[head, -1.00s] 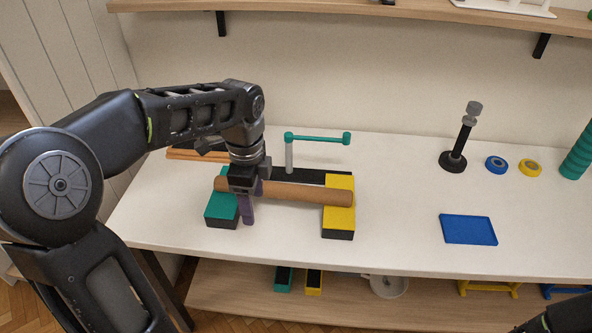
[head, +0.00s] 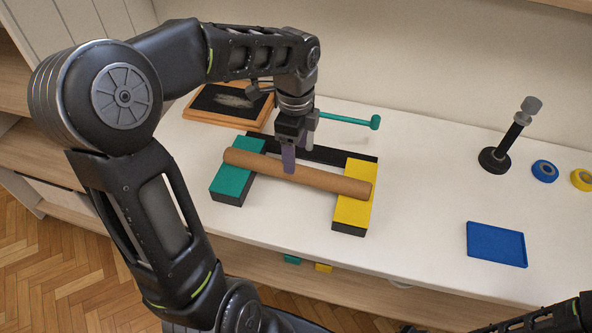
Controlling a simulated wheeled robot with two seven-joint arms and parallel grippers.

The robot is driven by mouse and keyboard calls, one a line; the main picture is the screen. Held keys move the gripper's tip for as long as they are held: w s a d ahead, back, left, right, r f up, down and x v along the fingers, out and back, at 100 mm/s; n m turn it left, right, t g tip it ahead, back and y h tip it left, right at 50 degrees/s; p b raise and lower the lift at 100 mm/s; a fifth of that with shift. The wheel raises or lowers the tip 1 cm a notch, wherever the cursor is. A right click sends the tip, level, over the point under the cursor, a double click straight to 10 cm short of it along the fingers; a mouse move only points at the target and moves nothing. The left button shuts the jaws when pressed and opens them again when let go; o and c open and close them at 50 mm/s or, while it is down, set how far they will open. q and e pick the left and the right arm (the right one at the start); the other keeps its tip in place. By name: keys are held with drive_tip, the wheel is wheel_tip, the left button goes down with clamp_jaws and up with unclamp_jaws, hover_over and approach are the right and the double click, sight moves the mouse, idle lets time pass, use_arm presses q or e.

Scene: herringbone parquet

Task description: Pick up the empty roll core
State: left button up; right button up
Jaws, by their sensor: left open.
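The empty roll core (head: 325,181) is a long brown cardboard tube. It lies across a green-topped block (head: 232,181) at its left end and a yellow-topped block (head: 352,208) at its right end. My left gripper (head: 289,162) points down over the tube, left of its middle. It is open, with a purple-grey finger showing in front of the tube; whether the fingers touch it I cannot tell. The other finger is mostly hidden. My right gripper is not clearly in view; only part of my right arm shows at the bottom right.
A black bar (head: 335,156) joins the blocks at the back, near a green arm (head: 345,119). A framed dark board (head: 225,103) lies behind left. A black stand (head: 497,158), blue roll (head: 544,171), yellow roll (head: 583,180) and blue tray (head: 496,244) are at right.

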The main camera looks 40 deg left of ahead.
use_arm(q)
drive_tip(key=shift+f, duration=0.5)
wheel_tip(320, 180, down, 5)
drive_tip(key=shift+s+f+p, duration=0.1)
drive_tip(key=shift+p, duration=0.25)
drive_tip(key=shift+c, duration=0.3)
clamp_jaws()
idle(0.6)
